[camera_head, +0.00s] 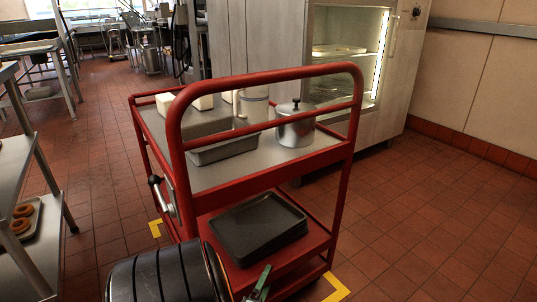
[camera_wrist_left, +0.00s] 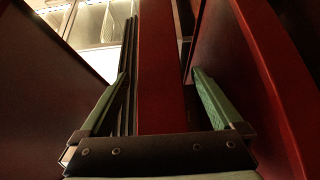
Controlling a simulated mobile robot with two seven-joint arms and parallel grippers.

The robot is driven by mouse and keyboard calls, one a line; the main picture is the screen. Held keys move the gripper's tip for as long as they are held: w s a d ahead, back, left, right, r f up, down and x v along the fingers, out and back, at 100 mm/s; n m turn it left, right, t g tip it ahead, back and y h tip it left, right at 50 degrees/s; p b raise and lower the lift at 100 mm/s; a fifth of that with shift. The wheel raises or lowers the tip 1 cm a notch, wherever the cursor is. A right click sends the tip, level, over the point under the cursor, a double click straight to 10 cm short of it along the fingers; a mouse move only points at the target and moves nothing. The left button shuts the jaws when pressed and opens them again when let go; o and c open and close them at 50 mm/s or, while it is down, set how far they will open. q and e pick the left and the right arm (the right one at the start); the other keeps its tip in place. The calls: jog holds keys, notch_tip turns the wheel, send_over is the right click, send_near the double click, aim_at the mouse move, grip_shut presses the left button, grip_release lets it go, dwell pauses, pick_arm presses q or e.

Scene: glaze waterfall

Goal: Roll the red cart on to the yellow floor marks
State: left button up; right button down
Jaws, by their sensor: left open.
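The red cart (camera_head: 255,180) stands upright in the middle of the head view, its push handle toward me. One yellow floor mark (camera_head: 156,229) shows on the floor by the cart's left side. Another yellow floor mark (camera_head: 337,290) shows by its near right corner. The wheels are mostly hidden. My left gripper (camera_head: 262,282) is low at the cart's near side, partly hidden by my dark arm. In the left wrist view its green fingers (camera_wrist_left: 160,76) are apart, with a red bar of the cart (camera_wrist_left: 161,45) between them. I cannot tell whether they touch it. My right gripper is out of view.
The cart carries a lidded pot (camera_head: 295,128), a grey pan (camera_head: 222,148) and dark trays (camera_head: 255,228). A steel rack (camera_head: 22,185) with doughnuts stands at left. A lit cabinet (camera_head: 345,60) stands behind. Tiled floor is clear on the right.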

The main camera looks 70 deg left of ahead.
pick_arm(q)
jog(key=p+v, duration=0.2)
jog(key=v, duration=0.8)
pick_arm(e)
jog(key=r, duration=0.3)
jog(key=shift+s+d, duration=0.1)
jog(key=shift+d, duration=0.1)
pick_arm(q)
jog(key=shift+s+d, duration=0.1)
